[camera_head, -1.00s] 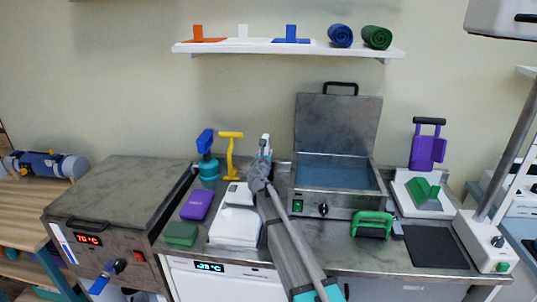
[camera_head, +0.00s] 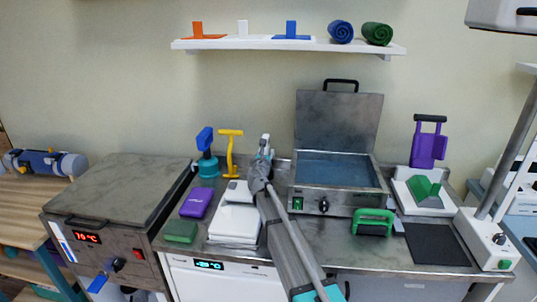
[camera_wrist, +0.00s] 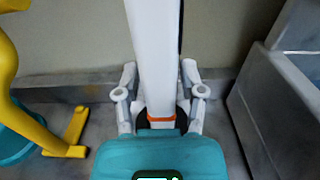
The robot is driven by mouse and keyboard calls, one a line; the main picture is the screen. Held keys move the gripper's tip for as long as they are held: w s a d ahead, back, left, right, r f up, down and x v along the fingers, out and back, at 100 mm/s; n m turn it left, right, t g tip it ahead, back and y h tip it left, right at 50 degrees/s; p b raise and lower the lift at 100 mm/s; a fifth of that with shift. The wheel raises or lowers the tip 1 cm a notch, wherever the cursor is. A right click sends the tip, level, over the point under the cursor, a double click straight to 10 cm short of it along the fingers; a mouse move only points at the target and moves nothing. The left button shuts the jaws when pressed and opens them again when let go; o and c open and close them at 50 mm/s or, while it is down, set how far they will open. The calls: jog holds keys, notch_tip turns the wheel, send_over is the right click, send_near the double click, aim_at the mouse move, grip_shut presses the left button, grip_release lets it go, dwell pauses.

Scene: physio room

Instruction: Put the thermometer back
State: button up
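The thermometer shows in the wrist view as a teal body (camera_wrist: 150,155) with a small lit green display at the bottom edge. A long white handle with an orange band rises from it. My gripper (camera_wrist: 160,70) has one pale finger on each side of the white handle, close against it. The body hides the lower part of the gripper. In the head view my gripper (camera_head: 265,148) is small, above the back of the counter between the yellow stand and the metal bath. The thermometer is hard to make out there.
A yellow stand (camera_head: 230,155) and a teal-based blue device (camera_head: 206,150) stand left of my gripper. The open metal bath (camera_head: 338,203) is close on the right. A white box (camera_head: 234,224), a purple case (camera_head: 197,202) and a green block (camera_head: 180,232) lie in front.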

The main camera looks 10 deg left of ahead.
jog(key=shift+o, duration=0.7)
jog(key=shift+s, duration=0.1)
jog(key=s, duration=1.2)
jog(key=shift+a, duration=0.2)
jog(key=shift+w, duration=0.1)
jog(key=shift+d, duration=0.1)
dwell(1.7)
